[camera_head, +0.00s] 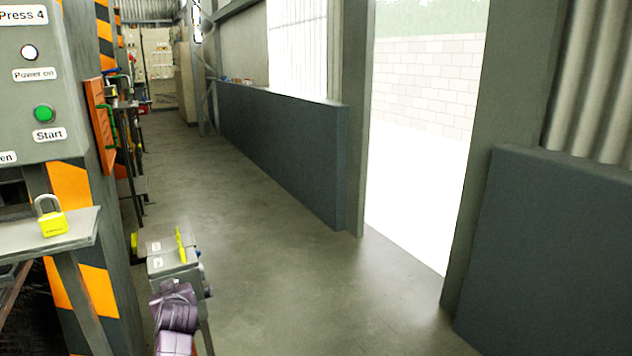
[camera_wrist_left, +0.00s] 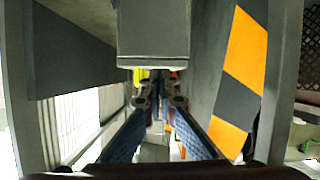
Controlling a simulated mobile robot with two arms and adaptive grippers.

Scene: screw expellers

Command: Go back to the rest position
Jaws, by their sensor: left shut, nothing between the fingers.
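My left gripper (camera_wrist_left: 160,88) shows in the left wrist view, below a grey block at the top of the picture. Its two fingers are close together and shut, with no object seen between them. It hangs clear of any surface that I can make out. My right gripper is not in view.
A grey press panel (camera_head: 40,95) with a green start button (camera_head: 44,113) stands at the left. A yellow padlock (camera_head: 52,222) rests on a shelf (camera_head: 20,244). A grey box (camera_head: 172,261) stands near a purple part (camera_head: 175,312). The floor (camera_head: 280,270) is clear beside a doorway.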

